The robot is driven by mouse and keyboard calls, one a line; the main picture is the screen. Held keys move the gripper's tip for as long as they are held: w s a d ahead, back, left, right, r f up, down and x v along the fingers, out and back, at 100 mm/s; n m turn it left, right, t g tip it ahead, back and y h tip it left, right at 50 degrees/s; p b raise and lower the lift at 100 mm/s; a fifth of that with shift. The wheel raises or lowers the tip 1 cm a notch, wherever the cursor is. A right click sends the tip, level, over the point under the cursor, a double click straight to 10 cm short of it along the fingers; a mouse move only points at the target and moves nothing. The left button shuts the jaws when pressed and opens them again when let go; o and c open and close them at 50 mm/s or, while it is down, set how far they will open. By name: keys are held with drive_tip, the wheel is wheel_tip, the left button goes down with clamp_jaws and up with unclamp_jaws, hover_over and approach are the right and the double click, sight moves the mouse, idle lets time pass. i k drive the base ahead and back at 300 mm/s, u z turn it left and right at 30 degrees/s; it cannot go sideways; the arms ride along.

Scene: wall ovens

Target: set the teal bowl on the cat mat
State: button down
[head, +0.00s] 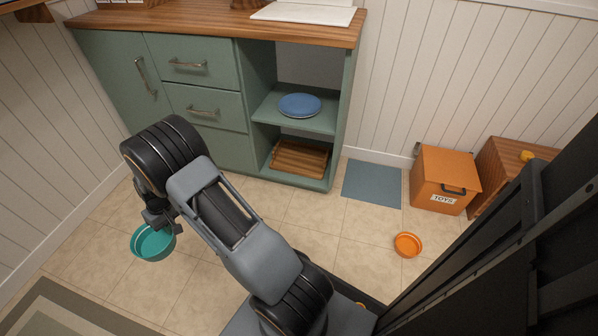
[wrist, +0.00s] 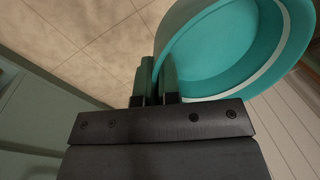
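The teal bowl (head: 153,244) is at the left in the head view, below the end of my arm. It fills the upper right of the wrist view (wrist: 225,50). My gripper (wrist: 157,75) is shut on the bowl's rim, with one finger on each side of the wall. In the head view my gripper (head: 162,216) is partly hidden by my arm. The bowl looks empty. The blue-grey cat mat (head: 372,183) lies flat on the floor right of the green cabinet, far to the right of my gripper. Nothing lies on it.
An orange toy box (head: 444,182) stands right of the mat, beside a wooden box (head: 502,165). A small orange bowl (head: 407,244) sits on the floor in front of them. The green cabinet (head: 205,105) stands behind my arm. A striped rug (head: 60,312) lies front left.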

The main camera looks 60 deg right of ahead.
sight(368, 186)
drive_tip(key=z, duration=1.45)
